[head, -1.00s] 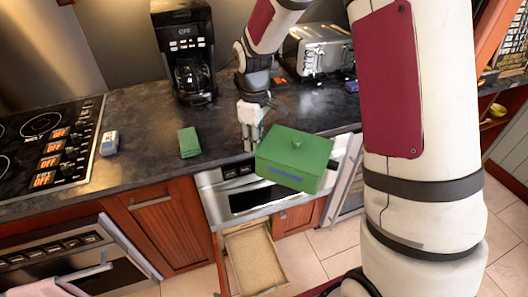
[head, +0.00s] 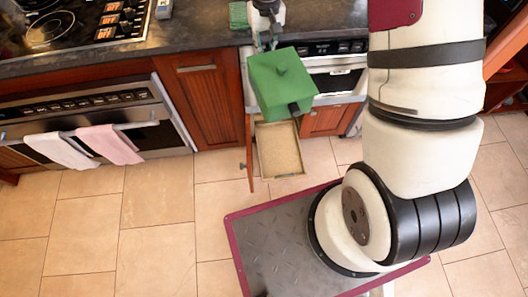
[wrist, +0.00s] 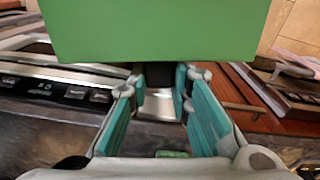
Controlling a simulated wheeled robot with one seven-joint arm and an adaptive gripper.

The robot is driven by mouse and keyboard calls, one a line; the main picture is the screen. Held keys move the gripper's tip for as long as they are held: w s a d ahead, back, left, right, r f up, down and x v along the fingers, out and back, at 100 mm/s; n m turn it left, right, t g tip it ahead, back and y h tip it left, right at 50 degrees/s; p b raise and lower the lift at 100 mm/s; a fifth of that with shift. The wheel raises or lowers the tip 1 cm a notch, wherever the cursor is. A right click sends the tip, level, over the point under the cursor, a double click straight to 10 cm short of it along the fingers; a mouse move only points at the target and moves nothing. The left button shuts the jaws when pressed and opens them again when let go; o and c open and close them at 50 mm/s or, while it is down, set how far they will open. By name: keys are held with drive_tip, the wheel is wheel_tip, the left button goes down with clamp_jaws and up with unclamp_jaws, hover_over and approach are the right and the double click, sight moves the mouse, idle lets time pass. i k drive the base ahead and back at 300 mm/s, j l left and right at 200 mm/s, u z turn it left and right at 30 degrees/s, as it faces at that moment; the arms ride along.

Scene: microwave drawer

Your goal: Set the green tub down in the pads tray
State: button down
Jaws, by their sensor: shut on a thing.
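The green tub (head: 282,80) is a lidded box with a small knob on top and a dark handle at its side. It hangs in the air in front of the counter and microwave, and fills the top of the wrist view (wrist: 155,28). My gripper (head: 266,40) is shut on the tub; in the wrist view its teal-padded fingers (wrist: 160,95) flank a dark part at the tub's edge. An open low drawer with a tan inside, apparently the pads tray (head: 280,150), lies below the tub in the head view. The tub hides its back end.
A wooden cabinet door (head: 249,155) stands open left of the drawer. The microwave front (head: 338,82) is behind and right of the tub. A green folded thing (head: 238,15) lies on the counter (head: 190,33). Towels (head: 108,146) hang on the oven at left.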

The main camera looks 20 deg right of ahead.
sight(280, 157)
drive_tip(key=l+u, duration=0.1)
drive_tip(key=u, duration=0.3)
drive_tip(key=l+u, duration=0.15)
drive_tip(key=u, duration=0.3)
drive_tip(key=l+u, duration=0.1)
drive_tip(key=u, duration=0.3)
drive_tip(key=k+l, duration=0.35)
drive_tip(key=l+u, duration=0.05)
drive_tip(key=l, duration=0.1)
